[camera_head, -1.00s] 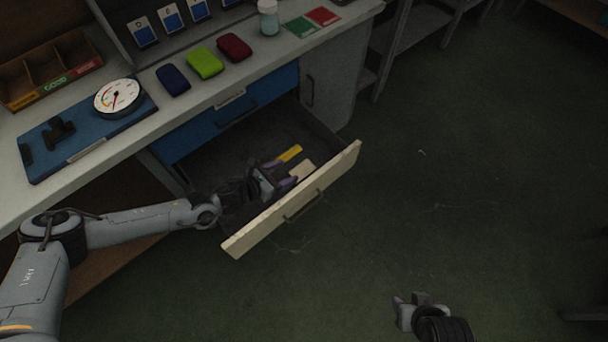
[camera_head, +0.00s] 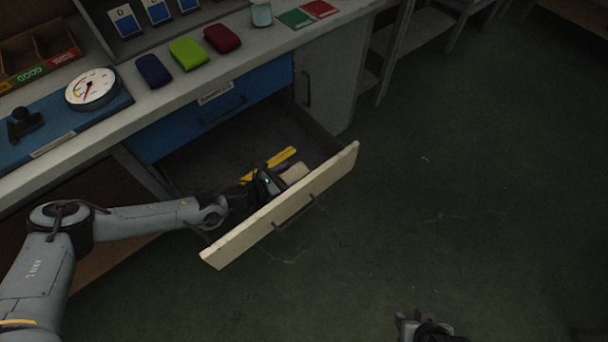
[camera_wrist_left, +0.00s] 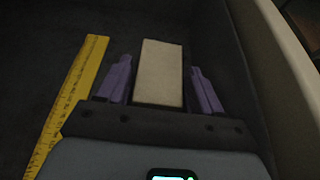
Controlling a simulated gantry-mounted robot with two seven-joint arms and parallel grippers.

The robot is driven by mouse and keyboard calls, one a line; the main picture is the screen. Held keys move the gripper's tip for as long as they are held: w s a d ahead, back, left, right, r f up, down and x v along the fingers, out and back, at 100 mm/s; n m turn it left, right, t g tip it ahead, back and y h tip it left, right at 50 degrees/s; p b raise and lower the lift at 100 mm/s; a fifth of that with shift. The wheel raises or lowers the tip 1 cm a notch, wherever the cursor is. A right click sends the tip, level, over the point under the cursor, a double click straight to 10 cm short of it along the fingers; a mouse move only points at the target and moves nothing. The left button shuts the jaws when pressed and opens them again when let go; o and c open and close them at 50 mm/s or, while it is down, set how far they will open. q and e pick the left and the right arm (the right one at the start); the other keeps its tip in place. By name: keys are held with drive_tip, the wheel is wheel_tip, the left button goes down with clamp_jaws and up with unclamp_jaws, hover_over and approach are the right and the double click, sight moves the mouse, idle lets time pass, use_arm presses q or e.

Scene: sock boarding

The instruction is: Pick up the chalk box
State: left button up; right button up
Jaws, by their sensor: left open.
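The chalk box, a pale beige block (camera_wrist_left: 159,72), lies in the open drawer, and it also shows in the head view (camera_head: 295,173). My left gripper (camera_wrist_left: 160,82) is open inside the drawer, with its purple fingers on either side of the box. Narrow gaps show between the fingers and the box; contact is not visible. In the head view the left gripper (camera_head: 277,177) is low in the drawer, its fingertips mostly hidden. My right gripper (camera_head: 408,322) is at the bottom edge over the floor, only partly in view, so its jaws cannot be judged.
A yellow ruler (camera_wrist_left: 75,98) lies left of the gripper in the drawer. The drawer's cream front panel (camera_head: 285,208) stands close on the other side. The bench above holds a round gauge (camera_head: 92,88) and blue, green and red items. The floor at right is clear.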

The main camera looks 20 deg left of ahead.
use_arm(q)
drive_tip(key=shift+x, duration=1.05)
drive_tip(key=shift+s+a, duration=0.2)
drive_tip(key=shift+s, duration=0.1)
drive_tip(key=shift+c, duration=0.3)
drive_tip(key=shift+s, duration=0.1)
drive_tip(key=shift+c, duration=1.3)
drive_tip(key=c, duration=0.4)
drive_tip(key=shift+d+r, duration=0.1)
drive_tip(key=shift+c, duration=0.2)
drive_tip(key=shift+r, duration=0.1)
